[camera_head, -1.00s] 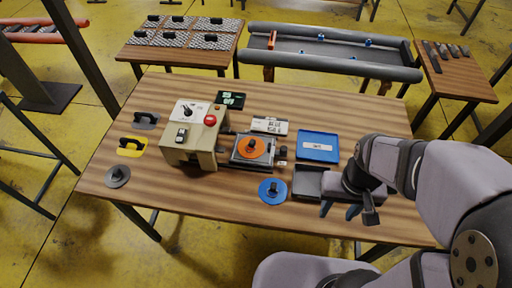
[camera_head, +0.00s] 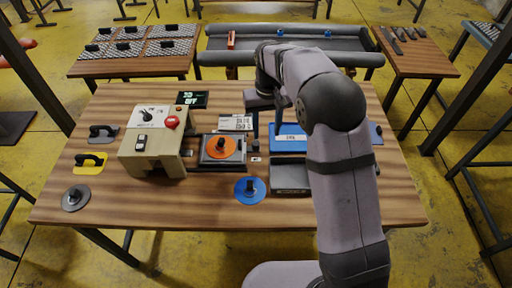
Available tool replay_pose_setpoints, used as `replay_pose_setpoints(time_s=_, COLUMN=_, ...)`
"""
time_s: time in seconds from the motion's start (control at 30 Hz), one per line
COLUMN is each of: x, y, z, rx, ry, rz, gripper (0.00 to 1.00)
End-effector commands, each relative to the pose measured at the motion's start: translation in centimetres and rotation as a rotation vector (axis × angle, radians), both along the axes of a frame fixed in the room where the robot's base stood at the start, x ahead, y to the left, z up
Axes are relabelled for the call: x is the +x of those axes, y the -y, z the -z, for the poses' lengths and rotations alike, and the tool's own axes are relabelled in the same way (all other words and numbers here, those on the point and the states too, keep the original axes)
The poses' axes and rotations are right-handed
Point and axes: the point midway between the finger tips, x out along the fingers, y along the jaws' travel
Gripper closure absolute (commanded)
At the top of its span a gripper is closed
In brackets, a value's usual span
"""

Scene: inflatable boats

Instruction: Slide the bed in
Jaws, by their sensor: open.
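The bed (camera_head: 236,158) is a dark grey plate on a short rail, just right of the beige press-like machine (camera_head: 150,162). An orange disc with a black knob (camera_head: 220,147) lies on it. The bed is outside the machine, with its left edge close to the machine's right side. My gripper (camera_head: 279,112) is over the far middle of the table, to the right of and beyond the bed, apart from it. It is open and largely hidden by my own arm, so its fingers are hard to make out.
A blue disc (camera_head: 250,189) lies in front of the bed. A label stand (camera_head: 236,123) and a display reading "3D OFF" (camera_head: 193,99) stand behind. A blue tray (camera_head: 287,139) and grey tray (camera_head: 290,177) are right. Knobbed pieces lie at left. The front table edge is clear.

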Motion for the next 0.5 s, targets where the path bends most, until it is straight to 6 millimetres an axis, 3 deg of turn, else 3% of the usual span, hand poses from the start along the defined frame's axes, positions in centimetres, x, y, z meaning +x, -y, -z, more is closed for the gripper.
replay_pose_setpoints(time_s=0.03, x=0.9, y=-0.9, z=1.3, rx=0.000, ry=0.000, rz=-0.011, gripper=0.58)
replay_pose_setpoints(time_s=0.2, x=2.5, y=-2.6, z=2.6, rx=0.000, ry=0.002, rz=-0.030, gripper=0.58)
replay_pose_setpoints(time_s=0.5, x=3.1, y=-3.2, z=2.9, rx=0.001, ry=0.002, rz=-0.036, gripper=0.58)
